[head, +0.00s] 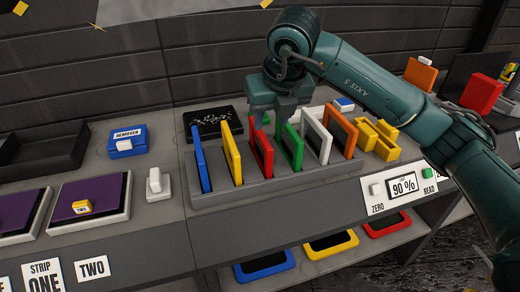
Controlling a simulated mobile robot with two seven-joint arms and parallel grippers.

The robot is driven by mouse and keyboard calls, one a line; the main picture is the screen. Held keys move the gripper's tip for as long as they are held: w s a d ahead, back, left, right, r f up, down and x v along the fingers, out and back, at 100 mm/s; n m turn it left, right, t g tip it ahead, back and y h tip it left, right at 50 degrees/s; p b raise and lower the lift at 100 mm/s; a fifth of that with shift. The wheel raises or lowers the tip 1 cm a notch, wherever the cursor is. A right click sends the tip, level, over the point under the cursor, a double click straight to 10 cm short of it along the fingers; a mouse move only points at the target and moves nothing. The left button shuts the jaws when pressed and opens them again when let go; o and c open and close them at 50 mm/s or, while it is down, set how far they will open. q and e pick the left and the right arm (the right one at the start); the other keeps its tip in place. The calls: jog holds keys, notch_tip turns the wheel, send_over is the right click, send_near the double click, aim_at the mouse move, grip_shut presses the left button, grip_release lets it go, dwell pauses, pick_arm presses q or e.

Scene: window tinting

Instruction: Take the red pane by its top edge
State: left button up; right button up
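The red pane (263,156) stands upright in a slot of the grey rack (300,181), between the yellow pane (232,153) and the green pane (291,148). My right gripper (272,117) reaches down from above, at the height of the pane tops, close to the upper edges of the red and green panes. Its two fingers look apart with a gap between them. The far part of the red pane's top edge is hidden by the gripper, and I cannot tell whether a finger touches it. My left gripper is not in view.
The blue pane (203,158), the white-framed pane (318,137) and the orange pane (342,134) stand in the same rack. A black tray (213,123) lies behind it. Yellow blocks (378,140) and a 90 % display (403,188) are to the right.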

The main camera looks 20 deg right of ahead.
aim_at(266, 141)
jog(key=p+x, duration=0.2)
jog(key=x, duration=0.8)
jog(key=shift+w+a+f, duration=0.1)
jog(key=shift+w+f, duration=0.05)
jog(key=shift+f, duration=0.1)
jog(key=shift+c, duration=0.3)
grip_shut()
jog(key=shift+r, duration=0.1)
